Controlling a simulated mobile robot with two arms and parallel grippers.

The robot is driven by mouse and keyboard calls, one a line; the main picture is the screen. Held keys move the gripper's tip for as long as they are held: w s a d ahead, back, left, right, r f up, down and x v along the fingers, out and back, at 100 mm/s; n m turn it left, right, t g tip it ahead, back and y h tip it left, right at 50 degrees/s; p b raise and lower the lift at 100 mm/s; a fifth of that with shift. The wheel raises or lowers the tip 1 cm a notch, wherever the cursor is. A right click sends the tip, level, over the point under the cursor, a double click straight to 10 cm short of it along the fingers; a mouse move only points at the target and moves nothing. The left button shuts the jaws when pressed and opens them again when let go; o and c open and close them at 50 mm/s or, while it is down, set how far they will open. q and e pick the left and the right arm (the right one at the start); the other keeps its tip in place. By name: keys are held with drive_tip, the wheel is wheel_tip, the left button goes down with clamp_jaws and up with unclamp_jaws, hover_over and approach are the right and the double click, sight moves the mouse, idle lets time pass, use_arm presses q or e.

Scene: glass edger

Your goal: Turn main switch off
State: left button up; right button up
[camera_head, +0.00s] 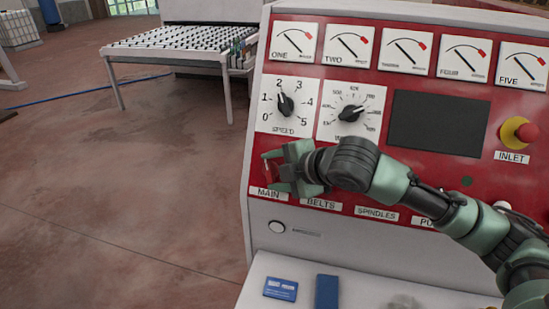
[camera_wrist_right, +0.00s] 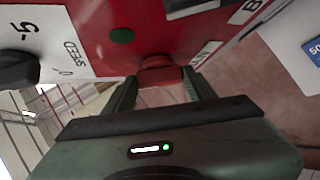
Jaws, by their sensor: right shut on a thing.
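The red control panel (camera_head: 470,180) fills the right of the head view. The main switch (camera_head: 267,170) is a red knob at the panel's lower left, above the MAIN label (camera_head: 268,192). It is mostly hidden behind my right gripper (camera_head: 278,170), which comes in from the right and is shut on it. In the right wrist view the red switch (camera_wrist_right: 160,68) sits between the two dark green fingers of my right gripper (camera_wrist_right: 162,88). The exact angle of the switch is hard to tell. My left gripper is not in view.
Just above the gripper are the SPEED dial (camera_head: 286,104) and a second dial (camera_head: 351,113). A red and yellow INLET button (camera_head: 519,132) is at the right. A ledge below holds a blue card (camera_head: 280,289) and a dark blue item (camera_head: 326,291). Open floor lies left.

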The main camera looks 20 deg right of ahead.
drive_tip(key=shift+w+n+g, duration=0.15)
drive_tip(key=shift+n+g, duration=0.55)
drive_tip(key=o, duration=1.4)
drive_tip(key=shift+w, duration=0.1)
drive_tip(key=b+v, duration=0.2)
drive_tip(key=v, duration=0.5)
drive_tip(key=shift+s+r, duration=0.25)
drive_tip(key=shift+r, duration=0.05)
